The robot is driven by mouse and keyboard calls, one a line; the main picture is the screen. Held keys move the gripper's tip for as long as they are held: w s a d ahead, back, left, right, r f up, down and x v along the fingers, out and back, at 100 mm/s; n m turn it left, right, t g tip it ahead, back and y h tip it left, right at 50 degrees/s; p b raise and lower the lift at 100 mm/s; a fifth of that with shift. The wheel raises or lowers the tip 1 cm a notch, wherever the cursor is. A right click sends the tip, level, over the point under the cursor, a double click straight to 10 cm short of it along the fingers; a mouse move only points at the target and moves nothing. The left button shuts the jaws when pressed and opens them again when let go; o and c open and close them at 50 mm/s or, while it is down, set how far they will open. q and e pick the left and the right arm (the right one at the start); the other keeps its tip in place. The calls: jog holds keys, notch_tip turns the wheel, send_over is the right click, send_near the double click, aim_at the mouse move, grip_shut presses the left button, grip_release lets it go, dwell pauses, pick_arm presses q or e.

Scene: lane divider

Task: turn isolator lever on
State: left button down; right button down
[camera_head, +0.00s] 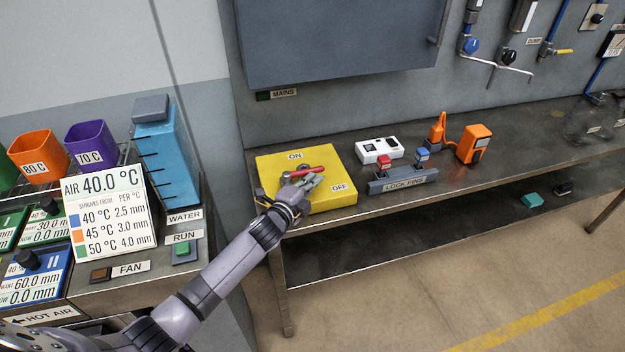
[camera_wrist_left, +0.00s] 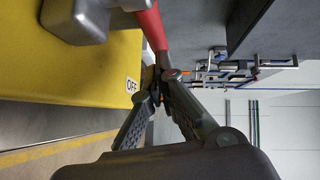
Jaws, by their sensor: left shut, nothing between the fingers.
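The isolator is a yellow box (camera_head: 332,196) on the bench, marked ON at its back and OFF at its front right. Its red lever (camera_head: 306,172) lies across the top, pointing to the right between the two marks. My left gripper (camera_head: 312,183) is at the lever, just on its near side in the head view. In the left wrist view the red lever (camera_wrist_left: 152,24) comes down to the shut fingertips of the gripper (camera_wrist_left: 158,78), with the yellow box (camera_wrist_left: 90,68) and its OFF mark beside it. Whether the fingers touch the lever I cannot tell. My right gripper is not in view.
The lock pins rack (camera_head: 403,182) stands right of the box, with a white device (camera_head: 379,150) behind it and an orange device (camera_head: 473,144) further right. A grey cabinet (camera_head: 335,40) hangs above. A temperature sign (camera_head: 108,212) stands on the left bench.

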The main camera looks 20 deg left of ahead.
aim_at(314, 171)
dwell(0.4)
pick_arm(q)
jog(key=shift+w+f+y+b, duration=0.1)
jog(key=shift+w+y+b, duration=0.1)
jog(key=shift+y+b, duration=0.2)
jog(key=shift+w+n, duration=0.1)
jog(key=shift+n, duration=0.2)
jog(key=shift+w+n+y+b, duration=0.2)
jog(key=shift+n+y+b, duration=0.25)
jog(key=shift+y, duration=0.25)
jog(key=shift+w+b, duration=0.45)
jog(key=shift+b, duration=0.05)
jog(key=shift+w+a+b, duration=0.25)
jog(key=shift+w, duration=0.4)
jog(key=shift+w+a+b, duration=0.25)
jog(key=shift+w, duration=0.35)
jog(key=shift+w+a, duration=0.4)
jog(key=shift+w, duration=0.2)
jog(key=shift+w+a, duration=0.1)
